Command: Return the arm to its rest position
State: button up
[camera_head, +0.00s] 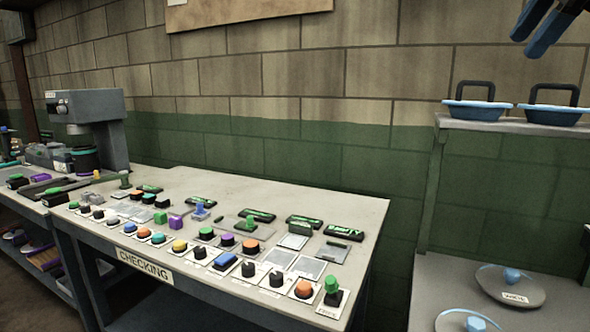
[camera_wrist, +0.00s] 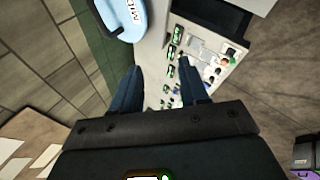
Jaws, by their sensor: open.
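My gripper (camera_head: 529,45) shows at the top right of the head view, in the air in front of the brick wall and above the shelf with blue trays. Its two blue fingers are parted, with nothing between them. In the wrist view, my gripper (camera_wrist: 160,82) is also open and empty, with the table far below between and beyond the fingers. Most of my arm is outside the head view.
The checking table (camera_head: 345,205) carries several knobs and small blocks. Two blue trays (camera_head: 476,112) with black handles stand on the right shelf (camera_head: 455,123). A lidded round dish (camera_head: 511,287) sits lower. A grey machine (camera_head: 112,130) stands left. Air around my gripper looks clear.

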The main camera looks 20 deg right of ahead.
jog(key=w+a+f+m+t+y, duration=0.2)
jog(key=w+a+f+t+y, duration=0.1)
jog(key=w+a+f, duration=0.5)
jog(key=w+a+f+m+t+y, duration=0.25)
jog(key=w+f, duration=0.35)
jog(key=f, duration=0.4)
jog(key=s+a+f+m+t, duration=0.2)
jog(key=a+f+m, duration=0.2)
jog(key=a+f, duration=0.45)
jog(key=s+a+f+m+t, duration=0.25)
jog(key=a+f, duration=0.25)
jog(key=f, duration=0.6)
jog(key=s+a+f+m+g+h, duration=0.1)
jog(key=s+a+f+m+h, duration=0.2)
jog(key=s+f, duration=0.55)
jog(key=s+a+f+m+g+h, duration=0.15)
jog(key=s+a+f, duration=0.4)
jog(key=s, duration=0.55)
jog(key=s+r+n, duration=0.2)
jog(key=s, duration=2)
jog(key=shift+a+r+y, duration=0.15)
jog(key=shift+y, duration=0.25)
jog(key=shift+n, duration=0.25)
